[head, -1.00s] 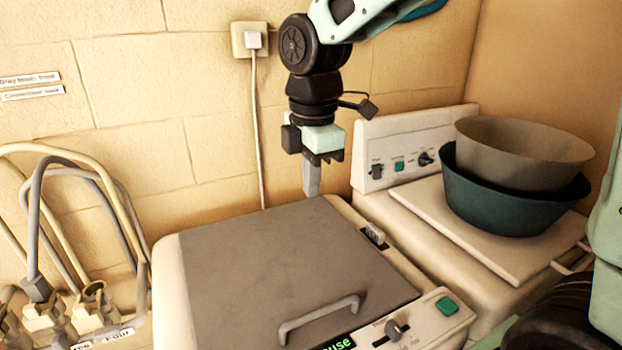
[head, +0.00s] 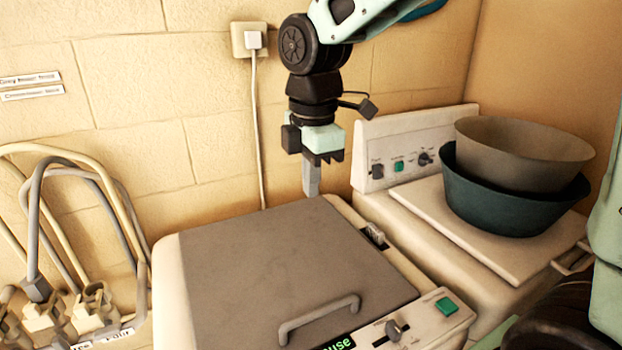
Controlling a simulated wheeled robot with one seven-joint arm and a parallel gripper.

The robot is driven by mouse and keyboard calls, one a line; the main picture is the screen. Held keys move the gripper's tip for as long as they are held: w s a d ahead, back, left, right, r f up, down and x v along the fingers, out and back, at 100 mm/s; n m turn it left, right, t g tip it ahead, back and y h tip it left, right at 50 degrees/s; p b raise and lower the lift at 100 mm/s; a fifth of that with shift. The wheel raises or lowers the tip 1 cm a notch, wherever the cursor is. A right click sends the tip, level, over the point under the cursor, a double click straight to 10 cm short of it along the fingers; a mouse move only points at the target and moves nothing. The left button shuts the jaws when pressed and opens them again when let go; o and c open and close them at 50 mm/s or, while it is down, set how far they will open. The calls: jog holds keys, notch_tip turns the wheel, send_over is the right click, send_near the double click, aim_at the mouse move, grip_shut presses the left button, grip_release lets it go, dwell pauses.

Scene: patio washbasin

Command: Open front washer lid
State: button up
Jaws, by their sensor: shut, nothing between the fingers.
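The front washer (head: 168,290) is a cream top-loading machine at the bottom centre. Its grey lid (head: 280,260) lies flat and closed on top. A grey bar handle (head: 320,318) is fixed near the lid's front edge. My gripper (head: 311,190) points straight down above the lid's back edge, far behind the handle. It is shut and empty. From this view I cannot tell how high its fingertips are above the lid.
A second cream machine (head: 400,208) stands behind to the right, with two stacked bowls (head: 515,185) on its top. The front washer's panel has a green button (head: 447,306) and a knob (head: 393,330). Hoses and taps (head: 90,298) are at left. A cord (head: 257,130) runs down the wall.

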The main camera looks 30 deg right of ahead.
jog(key=o, duration=0.7)
jog(key=shift+o, duration=0.2)
notch_tip(320, 180, up, 17)
jog(key=s+b, duration=0.1)
jog(key=b, duration=0.1)
jog(key=shift+r, duration=0.2)
